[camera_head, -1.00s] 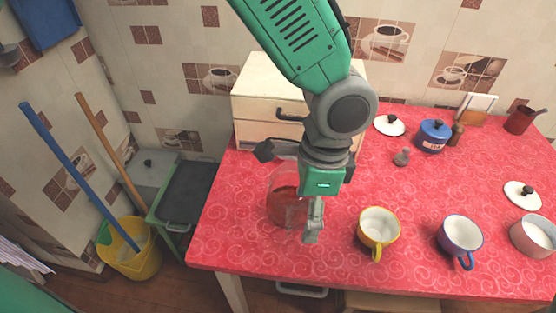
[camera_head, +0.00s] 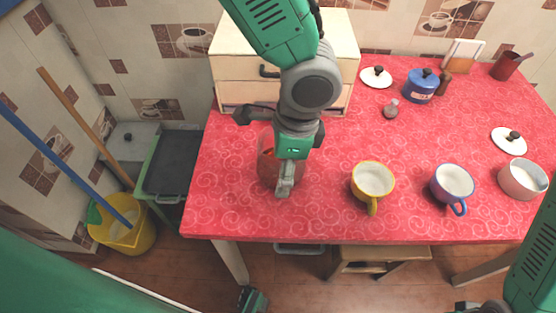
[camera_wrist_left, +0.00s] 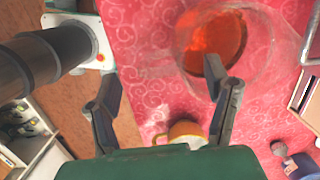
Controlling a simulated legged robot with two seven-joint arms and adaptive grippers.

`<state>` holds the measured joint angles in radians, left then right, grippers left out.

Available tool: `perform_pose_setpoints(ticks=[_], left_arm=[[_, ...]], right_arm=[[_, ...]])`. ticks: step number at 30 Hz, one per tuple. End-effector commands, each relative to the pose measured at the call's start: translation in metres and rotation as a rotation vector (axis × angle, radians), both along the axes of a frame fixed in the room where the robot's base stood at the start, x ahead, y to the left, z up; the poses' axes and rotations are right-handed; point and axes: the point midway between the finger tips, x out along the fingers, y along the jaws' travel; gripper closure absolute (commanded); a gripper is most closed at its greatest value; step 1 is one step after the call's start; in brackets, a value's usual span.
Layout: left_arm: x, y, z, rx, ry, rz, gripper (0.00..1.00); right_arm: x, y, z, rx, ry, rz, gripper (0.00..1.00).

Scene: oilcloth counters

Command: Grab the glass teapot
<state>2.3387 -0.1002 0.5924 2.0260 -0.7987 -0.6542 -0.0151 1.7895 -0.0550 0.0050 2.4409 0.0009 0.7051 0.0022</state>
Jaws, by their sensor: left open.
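The glass teapot (camera_head: 268,165) stands on the red tablecloth at the table's front left, with reddish-orange liquid in it. In the head view my left arm and gripper (camera_head: 284,187) partly cover its right side. In the left wrist view the teapot (camera_wrist_left: 235,45) is at the upper right, seen through clear glass. There my left gripper (camera_wrist_left: 162,75) is open with its fingers well apart, and the right finger overlaps the teapot's picture. Nothing is held between the fingers. Whether that finger touches the glass cannot be told.
A yellow cup (camera_head: 373,182) stands right of the teapot, then a blue cup (camera_head: 453,185) and a white-lined pot (camera_head: 522,180). A cream drawer chest (camera_head: 235,65) stands behind. A blue lidded pot (camera_head: 421,87) is farther back. The table's front edge is close to the teapot.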

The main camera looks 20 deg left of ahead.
Motion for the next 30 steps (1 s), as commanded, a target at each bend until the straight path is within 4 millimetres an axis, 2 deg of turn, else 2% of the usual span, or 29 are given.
perform_pose_setpoints(ticks=[1, 6, 15, 16, 20, 21, 22, 30], left_arm=[[-0.001, 0.001, -0.011, 0.001, 0.003, -0.003, 0.3], [-0.002, 0.004, -0.034, 0.004, 0.002, -0.002, 0.3], [-0.002, 0.008, -0.039, 0.0, -0.002, -0.002, 0.3], [-0.002, 0.009, -0.039, 0.0, -0.002, -0.002, 0.33], [-0.002, 0.01, -0.039, -0.002, -0.001, -0.002, 0.79], [-0.002, 0.01, -0.039, -0.002, -0.001, -0.002, 0.93], [-0.002, 0.009, -0.039, -0.001, -0.001, -0.001, 1.0], [-0.002, 0.007, -0.039, 0.001, -0.002, -0.001, 1.0]], right_arm=[[0.0, 0.0, -0.004, 0.0, 0.0, 0.0, 0.6], [0.0, 0.0, -0.009, 0.0, 0.0, 0.0, 0.6], [0.0, 0.0, -0.009, 0.0, 0.0, -0.001, 0.6], [0.0, 0.0, -0.009, 0.0, 0.0, -0.001, 0.6], [0.0, 0.0, -0.009, 0.0, 0.0, -0.001, 0.6], [0.0, 0.0, -0.009, 0.0, 0.0, 0.0, 0.6], [0.0, 0.0, -0.009, 0.0, 0.0, 0.0, 0.6], [0.0, 0.0, -0.009, 0.0, 0.0, 0.0, 0.6]])
